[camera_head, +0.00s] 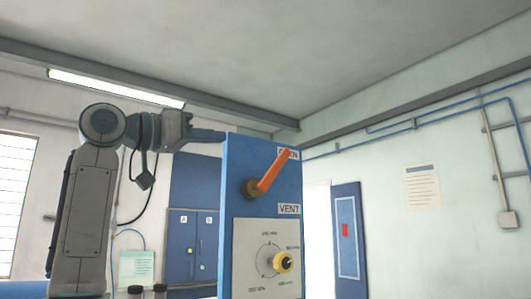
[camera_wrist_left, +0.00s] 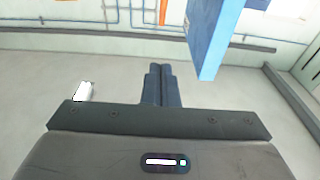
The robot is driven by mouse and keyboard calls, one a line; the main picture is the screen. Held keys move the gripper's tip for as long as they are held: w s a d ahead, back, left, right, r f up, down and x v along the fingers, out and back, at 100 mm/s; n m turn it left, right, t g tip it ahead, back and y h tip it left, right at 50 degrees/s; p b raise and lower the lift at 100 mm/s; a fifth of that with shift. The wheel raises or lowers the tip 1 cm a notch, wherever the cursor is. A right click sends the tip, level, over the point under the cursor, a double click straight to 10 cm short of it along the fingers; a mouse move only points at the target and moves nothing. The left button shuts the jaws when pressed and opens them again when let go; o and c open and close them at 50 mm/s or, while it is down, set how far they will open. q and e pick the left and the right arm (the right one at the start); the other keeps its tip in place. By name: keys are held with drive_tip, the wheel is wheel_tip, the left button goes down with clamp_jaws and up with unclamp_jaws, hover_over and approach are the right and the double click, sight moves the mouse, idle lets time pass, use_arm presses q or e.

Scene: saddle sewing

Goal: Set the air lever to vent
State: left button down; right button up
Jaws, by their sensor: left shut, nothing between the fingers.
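The orange air lever (camera_head: 272,170) is on the front of a blue panel box (camera_head: 235,160). It slants up and right from its brass-coloured pivot, and its tip overlaps the upper label (camera_head: 293,153), partly hiding it. The VENT label (camera_head: 289,209) is lower, right of the pivot. My left gripper (camera_head: 215,135) is shut and empty. It points right at the box's upper left edge, above and left of the lever; I cannot tell whether it touches the box. In the left wrist view its fingers (camera_wrist_left: 160,80) are together, with the blue box (camera_wrist_left: 212,40) to their right.
Below the lever is a dial plate with a yellow-ringed knob (camera_head: 283,262). Blue cabinets (camera_head: 192,245) and a blue door (camera_head: 347,240) stand behind. Two dark-topped items (camera_head: 135,291) show at the bottom edge. The space in front of the lever looks clear.

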use_arm(q)
drive_tip(key=p, duration=0.7)
approach(281, 153)
wheel_tip(281, 153, up, 4)
drive_tip(key=w+d, duration=0.2)
drive_tip(key=shift+w+d+f+p, duration=0.3)
drive_tip(key=shift+d+f+p, duration=0.05)
drive_tip(key=shift+d+f, duration=0.25)
drive_tip(key=shift+w+d+f+p, duration=0.35)
drive_tip(key=shift+d+f, duration=0.1)
drive_tip(key=shift+f, duration=0.1)
drive_tip(key=shift+w+d+f, duration=0.2)
drive_tip(key=shift+w+f, duration=0.05)
drive_tip(key=shift+f, duration=0.25)
drive_tip(key=shift+s+d, duration=0.1)
drive_tip(key=shift+s, duration=0.05)
